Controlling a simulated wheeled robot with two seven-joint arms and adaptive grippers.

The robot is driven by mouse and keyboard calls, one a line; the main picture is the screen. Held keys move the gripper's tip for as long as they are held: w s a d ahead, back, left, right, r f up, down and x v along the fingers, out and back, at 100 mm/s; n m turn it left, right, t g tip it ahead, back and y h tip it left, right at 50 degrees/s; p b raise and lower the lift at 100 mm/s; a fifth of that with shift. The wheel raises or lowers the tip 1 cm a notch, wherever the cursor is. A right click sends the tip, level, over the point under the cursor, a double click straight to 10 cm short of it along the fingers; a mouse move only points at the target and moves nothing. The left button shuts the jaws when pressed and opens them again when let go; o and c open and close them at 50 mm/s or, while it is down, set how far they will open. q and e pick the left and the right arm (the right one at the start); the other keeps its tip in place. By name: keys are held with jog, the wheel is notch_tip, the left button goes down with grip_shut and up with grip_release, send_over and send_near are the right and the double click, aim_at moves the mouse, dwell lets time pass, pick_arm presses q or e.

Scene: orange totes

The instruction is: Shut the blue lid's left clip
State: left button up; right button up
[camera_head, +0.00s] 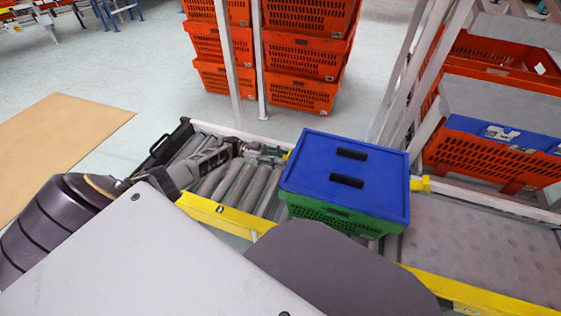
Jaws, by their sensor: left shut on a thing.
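The blue lid (330,205) lies on top of a green crate (340,218), with two black handles on it. A yellow clip (288,155) shows in part at the lid's left side. My left gripper (278,155) reaches in from the left, low over the rollers, and its fingertips are at this clip, shut on it. The fingers hide most of the clip, so its angle cannot be told. A second yellow clip (420,184) sticks out at the lid's right side. My right gripper is not in view.
The crate stands on a roller conveyor (231,187) with a yellow front rail (215,212). Stacked orange totes (305,60) stand behind it. A rack with more orange totes (490,150) and white posts (420,70) is at the right.

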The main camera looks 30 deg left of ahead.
pick_arm(q)
jog(key=shift+d+f, duration=0.1)
dwell(0.3)
jog(key=o, duration=1)
jog(key=shift+o, duration=0.2)
jog(key=shift+a, duration=0.2)
jog(key=v, duration=0.7)
jog(key=shift+f, duration=0.2)
jog(key=shift+a, duration=0.1)
dwell(0.4)
